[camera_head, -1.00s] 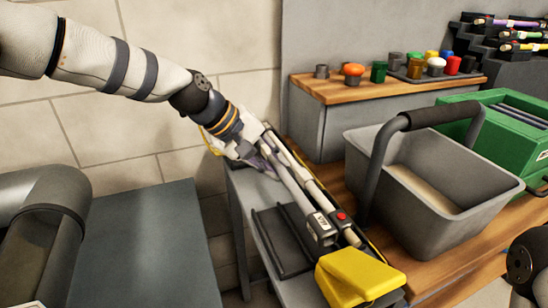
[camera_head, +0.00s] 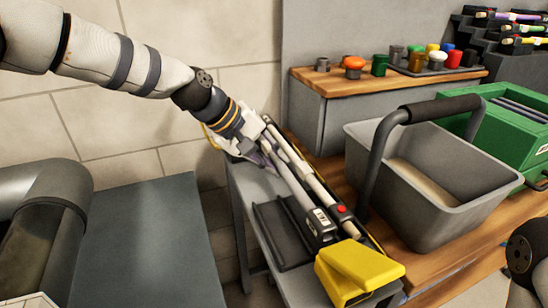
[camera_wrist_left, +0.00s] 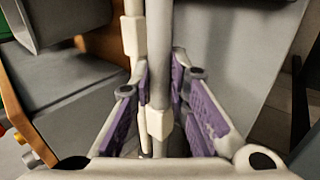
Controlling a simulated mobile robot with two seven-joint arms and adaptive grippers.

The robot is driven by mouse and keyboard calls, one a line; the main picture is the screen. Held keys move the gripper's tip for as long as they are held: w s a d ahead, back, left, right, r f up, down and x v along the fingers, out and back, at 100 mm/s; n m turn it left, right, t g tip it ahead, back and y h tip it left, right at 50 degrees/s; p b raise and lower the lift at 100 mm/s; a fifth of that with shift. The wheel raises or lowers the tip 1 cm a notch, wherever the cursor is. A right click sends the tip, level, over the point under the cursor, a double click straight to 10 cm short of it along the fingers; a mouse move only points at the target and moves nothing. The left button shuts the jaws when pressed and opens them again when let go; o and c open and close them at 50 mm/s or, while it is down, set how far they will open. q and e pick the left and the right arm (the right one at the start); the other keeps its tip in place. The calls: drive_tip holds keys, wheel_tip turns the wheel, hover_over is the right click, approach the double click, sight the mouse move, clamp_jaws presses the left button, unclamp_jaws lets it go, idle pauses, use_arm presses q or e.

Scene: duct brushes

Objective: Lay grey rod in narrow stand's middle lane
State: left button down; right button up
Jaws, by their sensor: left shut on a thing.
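My left gripper (camera_head: 258,148) is shut on the grey rod (camera_head: 288,184) near its far end. The rod's near end is a dark head with a white label. In the left wrist view the purple-padded fingers (camera_wrist_left: 158,95) sit on both sides of the grey rod (camera_wrist_left: 158,50). The narrow stand (camera_head: 268,228) is a dark rack, with its left lane bare. The rod lies lengthwise over the stand's middle; I cannot tell whether it rests in the lane. A whitish rod with a red button (camera_head: 341,209) lies just right of it. My right gripper is out of view.
A yellow block (camera_head: 360,268) is at the stand's near end. A grey basket (camera_head: 430,190) with a raised handle stands close on the right, before a green bin (camera_head: 515,140). Colored jars stand on a wooden shelf (camera_head: 330,84) behind. A dark grey surface (camera_head: 150,240) to the left is clear.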

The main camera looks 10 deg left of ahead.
use_arm(q)
drive_tip(key=shift+f, duration=1.05)
drive_tip(key=c, duration=1.5)
unclamp_jaws()
drive_tip(key=shift+o, duration=0.2)
drive_tip(key=v, duration=1.2)
